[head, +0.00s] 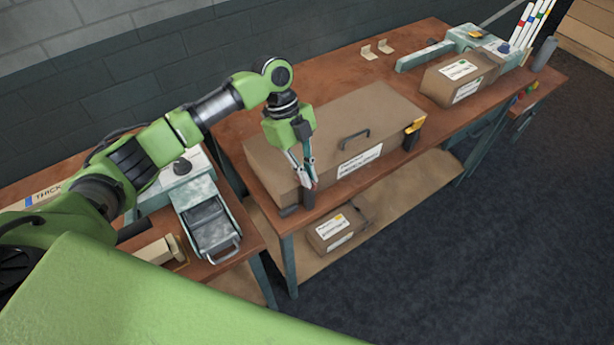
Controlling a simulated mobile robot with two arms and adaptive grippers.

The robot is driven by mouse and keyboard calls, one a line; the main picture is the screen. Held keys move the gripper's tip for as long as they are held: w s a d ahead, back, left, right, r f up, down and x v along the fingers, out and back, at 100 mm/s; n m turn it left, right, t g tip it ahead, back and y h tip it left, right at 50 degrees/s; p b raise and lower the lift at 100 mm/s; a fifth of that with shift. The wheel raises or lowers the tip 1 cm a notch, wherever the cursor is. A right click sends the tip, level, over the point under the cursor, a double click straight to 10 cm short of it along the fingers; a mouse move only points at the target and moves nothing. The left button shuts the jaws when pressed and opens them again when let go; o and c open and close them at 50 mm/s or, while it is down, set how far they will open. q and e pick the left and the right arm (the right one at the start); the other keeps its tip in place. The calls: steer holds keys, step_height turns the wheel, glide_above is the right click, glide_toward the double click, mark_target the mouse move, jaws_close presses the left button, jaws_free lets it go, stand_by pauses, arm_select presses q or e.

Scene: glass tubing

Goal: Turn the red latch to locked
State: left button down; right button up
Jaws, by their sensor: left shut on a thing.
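A large brown case (335,128) lies on the wooden workbench, with a dark handle (354,137) and a white label on its front. A yellow latch (414,127) sits near its right front corner. My left gripper (309,182) points down at the left part of the case's front. Its fingers are shut on what looks like the red latch (315,183), of which only a small reddish bit shows between and beside the fingertips. A dark strip hangs below the fingertips at the bench edge. The latch's exact angle is hidden. My right gripper is not in view.
A smaller carton (456,78) stands on the bench to the right. Another carton (337,229) lies on the lower shelf. A side table at left holds a grey-green device with a tray (209,226). The bench between case and wall is mostly clear.

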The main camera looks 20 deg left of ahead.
arm_select(q)
steer(key=shift+m+g+b, duration=0.4)
steer(key=shift+m, duration=0.7)
steer(key=c, duration=2.2)
jaws_free()
steer(key=shift+d+y, duration=0.1)
steer(key=shift+y, duration=0.2)
steer(key=shift+c, duration=0.2)
steer(key=shift+w+r, duration=0.1)
steer(key=v, duration=1.2)
